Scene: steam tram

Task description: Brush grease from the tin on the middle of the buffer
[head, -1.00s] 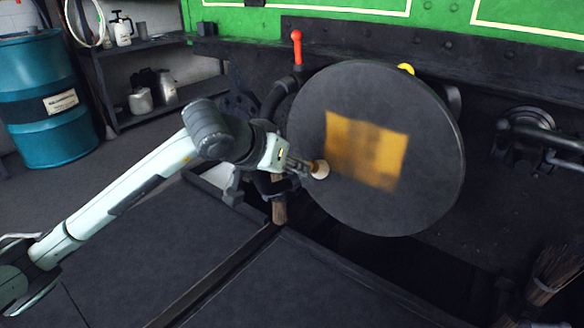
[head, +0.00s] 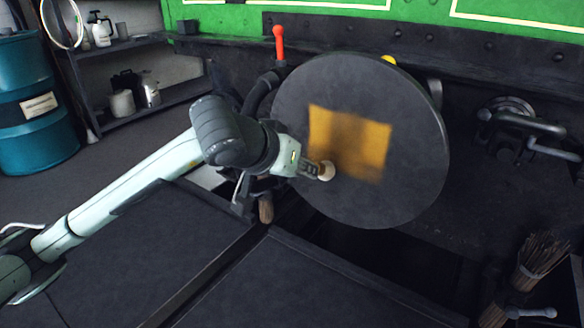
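The buffer (head: 410,190) is a large dark round plate facing me right of centre. A yellow-orange grease patch (head: 348,140) lies across its middle, darker and uneven in places. My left gripper (head: 310,168) comes in from the left and appears shut on a brush, whose pale round head (head: 326,171) is at the patch's lower left edge. I cannot tell whether the head touches the plate. The brush's handle is mostly hidden by the gripper. The tin and my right gripper are not in view.
A red-topped lever (head: 279,42) and a hose (head: 262,92) stand left of the buffer. A bundle of twigs (head: 540,255) is at the lower right. A blue drum (head: 35,100) and a shelf (head: 150,105) with cans are at the back left.

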